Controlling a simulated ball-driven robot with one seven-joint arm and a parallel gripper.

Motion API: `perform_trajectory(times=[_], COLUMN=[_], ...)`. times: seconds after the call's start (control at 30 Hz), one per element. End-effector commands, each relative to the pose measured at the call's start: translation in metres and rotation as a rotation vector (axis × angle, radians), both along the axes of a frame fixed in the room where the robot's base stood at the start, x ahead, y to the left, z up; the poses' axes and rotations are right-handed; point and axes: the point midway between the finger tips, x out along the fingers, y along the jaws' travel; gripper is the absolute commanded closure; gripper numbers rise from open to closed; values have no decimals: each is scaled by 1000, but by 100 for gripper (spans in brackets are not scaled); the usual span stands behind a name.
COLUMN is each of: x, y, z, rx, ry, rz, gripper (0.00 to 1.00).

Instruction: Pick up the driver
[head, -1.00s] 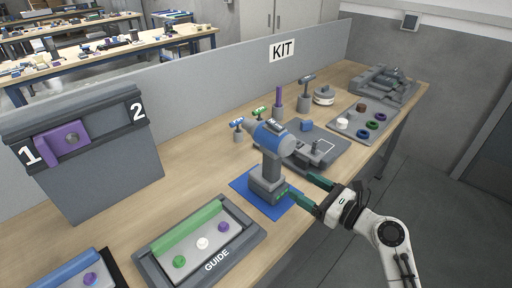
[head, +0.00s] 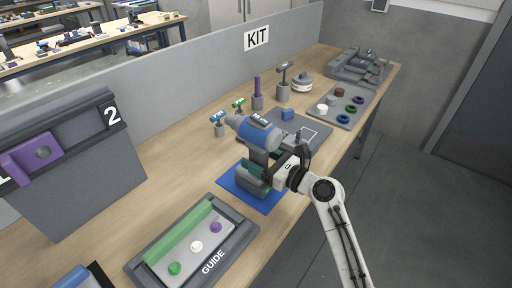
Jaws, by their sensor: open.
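The driver (head: 259,135) is a blue and grey power tool standing upright on a blue mat (head: 240,193) in the middle of the bench. Its grey base shows low down, partly behind my gripper. My gripper (head: 258,178) is at the driver's lower part, coming from the right, with its green fingers around or beside the handle and base. The jaws are open. The handle is largely hidden by my gripper, so I cannot tell whether the fingers touch it.
A GUIDE tray (head: 150,267) with pegs lies in front left. A grey fixture plate (head: 318,139) stands just behind the driver. Small bit holders (head: 220,130) stand behind left. A ring tray (head: 350,119) lies back right. The grey KIT partition (head: 180,91) borders the far side.

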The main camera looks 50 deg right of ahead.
Motion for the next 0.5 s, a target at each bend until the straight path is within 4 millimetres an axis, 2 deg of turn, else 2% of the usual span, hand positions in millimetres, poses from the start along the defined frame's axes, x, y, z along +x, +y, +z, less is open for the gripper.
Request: perform_trajectory(times=[0.1,0.2,0.47,0.5], x=[18,26,28,28], y=[2,3,2,2], z=[3,2,1,1], rx=[1,0,-1,-1], ry=[-2,0,0,0], rz=[1,0,0,0], gripper=[28,28,28,31])
